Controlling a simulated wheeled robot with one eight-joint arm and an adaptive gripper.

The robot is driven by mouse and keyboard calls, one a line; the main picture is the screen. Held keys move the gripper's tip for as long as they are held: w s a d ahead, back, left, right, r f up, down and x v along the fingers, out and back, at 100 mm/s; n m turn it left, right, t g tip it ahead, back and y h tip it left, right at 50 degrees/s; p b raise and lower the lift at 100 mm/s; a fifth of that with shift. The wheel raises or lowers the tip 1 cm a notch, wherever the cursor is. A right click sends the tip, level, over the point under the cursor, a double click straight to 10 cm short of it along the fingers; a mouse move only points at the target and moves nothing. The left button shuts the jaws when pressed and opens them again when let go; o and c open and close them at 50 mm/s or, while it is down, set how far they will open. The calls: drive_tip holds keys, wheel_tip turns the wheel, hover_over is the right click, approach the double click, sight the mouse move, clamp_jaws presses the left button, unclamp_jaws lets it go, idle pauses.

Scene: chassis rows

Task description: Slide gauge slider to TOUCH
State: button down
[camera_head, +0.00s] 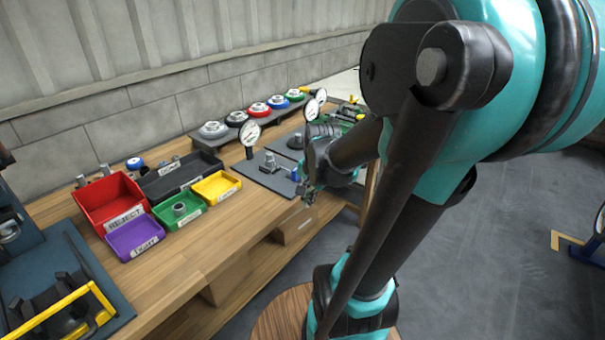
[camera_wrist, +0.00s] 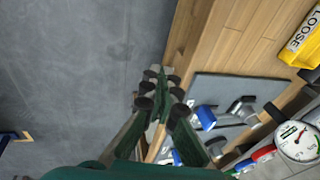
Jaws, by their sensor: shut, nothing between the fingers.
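A dark gauge plate (camera_head: 260,178) lies on the bench, with a metal piece (camera_head: 270,161) and a small blue part (camera_head: 295,174) on it. A white dial gauge (camera_head: 250,133) stands at its back edge. In the wrist view, the plate (camera_wrist: 225,88), blue part (camera_wrist: 206,117), metal piece (camera_wrist: 244,108) and dial (camera_wrist: 297,141) lie right of my gripper (camera_wrist: 160,92). My gripper is shut and empty, near the bench's front edge; it also shows in the head view (camera_head: 309,194). I cannot tell which part is the slider, and no TOUCH mark is readable.
Left of the plate are a yellow tray (camera_head: 216,187), green tray (camera_head: 178,213), purple tray (camera_head: 134,239), red REJECT tray (camera_head: 110,203) and dark tray (camera_head: 180,176). A rack with several coloured round pieces (camera_head: 258,108) stands behind. More dial gauges stand to the right.

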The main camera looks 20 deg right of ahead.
sight(296, 177)
drive_tip(key=w+d+r+m+g+y, duration=0.1)
drive_tip(key=w+d+r+m, duration=0.4)
drive_tip(key=m, duration=0.4)
drive_tip(key=w+d+r+m, duration=0.25)
drive_tip(key=w+m, duration=0.35)
drive_tip(key=m, duration=0.3)
drive_tip(key=w+a+f, duration=0.1)
drive_tip(key=f, duration=0.2)
drive_tip(key=w+a+f, duration=0.1)
drive_tip(key=w+f, duration=0.1)
drive_tip(key=f, duration=0.1)
drive_tip(key=w+a+f, duration=0.1)
drive_tip(key=f, duration=0.2)
drive_tip(key=shift+w+a+f, duration=0.3)
drive_tip(key=shift+a, duration=0.05)
drive_tip(key=shift+w+a, duration=0.25)
drive_tip(key=shift+w, duration=0.15)
drive_tip(key=shift+w+a, duration=0.55)
drive_tip(key=shift+w, duration=0.25)
drive_tip(key=shift+w+a, duration=0.55)
drive_tip(key=shift+w, duration=0.2)
